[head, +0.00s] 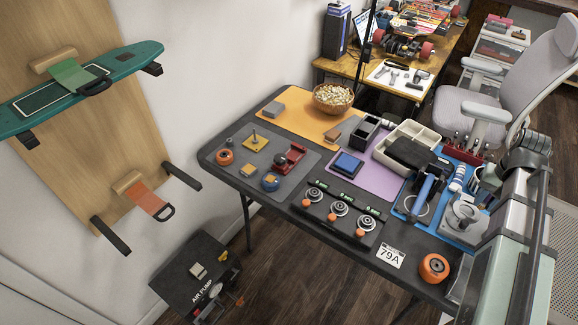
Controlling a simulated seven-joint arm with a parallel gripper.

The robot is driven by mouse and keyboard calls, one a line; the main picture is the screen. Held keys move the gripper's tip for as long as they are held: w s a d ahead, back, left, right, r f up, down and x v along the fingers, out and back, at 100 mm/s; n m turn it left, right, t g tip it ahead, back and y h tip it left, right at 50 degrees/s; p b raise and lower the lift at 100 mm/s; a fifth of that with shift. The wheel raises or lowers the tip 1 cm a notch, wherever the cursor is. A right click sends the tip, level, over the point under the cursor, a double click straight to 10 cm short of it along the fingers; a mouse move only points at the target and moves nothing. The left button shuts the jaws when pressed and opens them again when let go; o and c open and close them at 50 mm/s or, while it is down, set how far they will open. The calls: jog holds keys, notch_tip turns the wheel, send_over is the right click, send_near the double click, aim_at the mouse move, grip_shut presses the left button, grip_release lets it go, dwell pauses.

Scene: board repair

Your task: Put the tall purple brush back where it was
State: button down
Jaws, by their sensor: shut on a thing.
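I cannot make out a tall purple brush in the head view. My arm fills the right edge, and my gripper's fingers do not show. A blue-handled tool (427,186) stands on a blue mat (399,205) at the right of the dark table; its exact kind is unclear. A red holder (462,152) with several small upright tools is behind that mat. A blue and white striped cylinder (458,178) stands nearby. A dark mug (488,177) sits beside my arm, partly hidden by it.
A cream tray (387,158) has a black block (413,152) over it. A three-knob panel (340,212), an orange wheel (434,267) and a wooden bowl (333,98) are on the table. A grey chair (537,75) is behind; an air pump case (196,272) is on the floor.

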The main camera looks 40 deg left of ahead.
jog(key=s+a+n, duration=0.2)
jog(key=a+n, duration=0.1)
jog(key=a, duration=1.2)
jog(key=s+a+n, duration=0.2)
jog(key=s+a, duration=0.1)
jog(key=a, duration=1.1)
jog(key=n, duration=0.2)
send_over(265, 162)
jog(key=shift+f, duration=5.3)
jog(key=shift+f, duration=0.1)
jog(key=c, duration=1.2)
grip_release()
